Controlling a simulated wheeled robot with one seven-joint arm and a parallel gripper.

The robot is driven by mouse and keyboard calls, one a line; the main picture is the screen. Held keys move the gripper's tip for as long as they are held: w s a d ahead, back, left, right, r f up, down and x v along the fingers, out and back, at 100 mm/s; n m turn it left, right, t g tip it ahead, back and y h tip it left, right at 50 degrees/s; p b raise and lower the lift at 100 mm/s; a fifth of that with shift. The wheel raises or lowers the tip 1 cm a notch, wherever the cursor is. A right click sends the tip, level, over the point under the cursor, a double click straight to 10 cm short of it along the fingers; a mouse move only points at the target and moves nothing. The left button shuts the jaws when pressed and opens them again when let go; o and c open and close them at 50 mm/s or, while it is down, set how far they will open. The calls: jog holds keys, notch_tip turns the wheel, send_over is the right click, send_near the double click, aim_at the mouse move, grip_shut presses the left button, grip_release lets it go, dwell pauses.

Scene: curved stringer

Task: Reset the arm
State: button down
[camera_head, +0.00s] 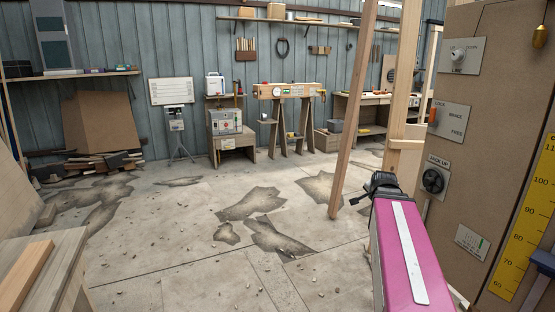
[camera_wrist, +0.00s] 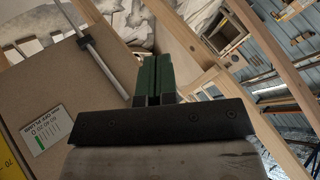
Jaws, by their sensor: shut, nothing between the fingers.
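My arm reaches forward at the lower right of the head view, its magenta link with a white strip in front. My gripper (camera_wrist: 154,82) shows in the wrist view as two green fingers pressed together, with nothing between them. In the head view the arm's dark far end stands near a leaning wooden post, and the fingers cannot be made out there. In the wrist view a brown panel (camera_wrist: 75,85) is left of the fingers and a wooden beam (camera_wrist: 185,45) lies behind and right of them.
A tall brown panel (camera_head: 490,115) with knobs, labels and a yellow ruler (camera_head: 525,220) stands close at the right. A wooden post (camera_head: 352,110) leans left of my arm. A wooden bench (camera_head: 60,262) is at the lower left. The cracked middle floor (camera_head: 200,240) is mostly open, with small debris.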

jog(key=s+a+f+n+g+y, duration=0.1)
jog(key=s+a+f+n+g, duration=0.3)
jog(key=a+f, duration=0.5)
jog(key=s+a+f+n+g+y, duration=0.1)
jog(key=s+a+f+n+g, duration=0.4)
jog(key=s+a+f+n, duration=0.3)
jog(key=s+a+f, duration=0.1)
jog(key=s+f, duration=0.2)
jog(key=f, duration=0.4)
jog(key=shift+a, duration=0.35)
